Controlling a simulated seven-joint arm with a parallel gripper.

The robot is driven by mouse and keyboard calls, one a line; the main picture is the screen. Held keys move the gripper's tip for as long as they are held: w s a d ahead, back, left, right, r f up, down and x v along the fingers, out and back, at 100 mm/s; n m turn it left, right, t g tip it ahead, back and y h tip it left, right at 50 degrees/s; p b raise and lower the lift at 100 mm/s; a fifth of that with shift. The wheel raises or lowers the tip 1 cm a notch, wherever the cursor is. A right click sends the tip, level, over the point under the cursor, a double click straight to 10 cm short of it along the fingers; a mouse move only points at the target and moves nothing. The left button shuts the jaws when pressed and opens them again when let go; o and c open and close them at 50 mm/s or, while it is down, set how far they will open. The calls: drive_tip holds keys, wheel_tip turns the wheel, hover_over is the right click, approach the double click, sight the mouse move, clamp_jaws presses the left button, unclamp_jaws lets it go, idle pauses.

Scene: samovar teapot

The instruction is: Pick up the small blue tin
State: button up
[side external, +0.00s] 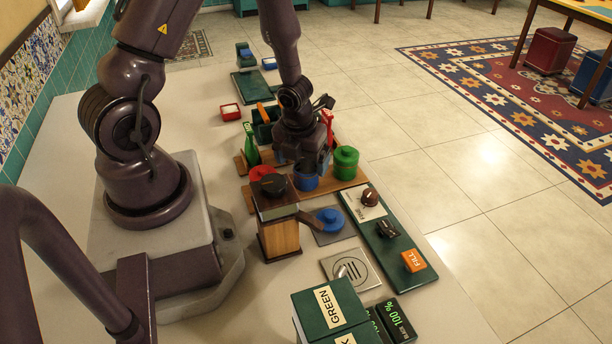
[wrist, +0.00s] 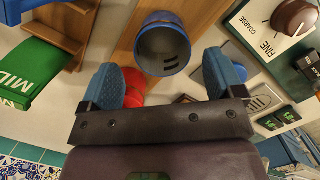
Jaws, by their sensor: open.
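The small blue tin (side external: 306,183) stands on a wooden board directly below my gripper (side external: 303,165) in the side view. In the wrist view the tin (wrist: 162,18) is a blue cylinder with a grey hollow inside and dark slots. My gripper (wrist: 164,78) is open, with one blue-padded finger on each side. The tin appears between and just beyond the fingertips, not held. My gripper hides part of the tin in the side view; whether a finger touches it cannot be told.
A green tin (side external: 346,162) stands close right of my gripper, and a red tin (side external: 262,174) is to the left. A wooden box with a dark knob (side external: 273,184) stands in front. A dial panel (side external: 385,228) lies to the right.

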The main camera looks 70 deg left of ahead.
drive_tip(key=shift+w+a+f, duration=0.1)
drive_tip(key=shift+w+f, duration=0.15)
drive_tip(key=shift+f, duration=0.45)
drive_tip(key=shift+w+a+f, duration=0.1)
drive_tip(key=shift+w+f, duration=0.15)
drive_tip(key=shift+f, duration=0.45)
drive_tip(key=shift+w+a+f, duration=0.1)
drive_tip(key=shift+a+f, duration=0.05)
drive_tip(key=shift+f, duration=0.9)
drive_tip(key=c, duration=1)
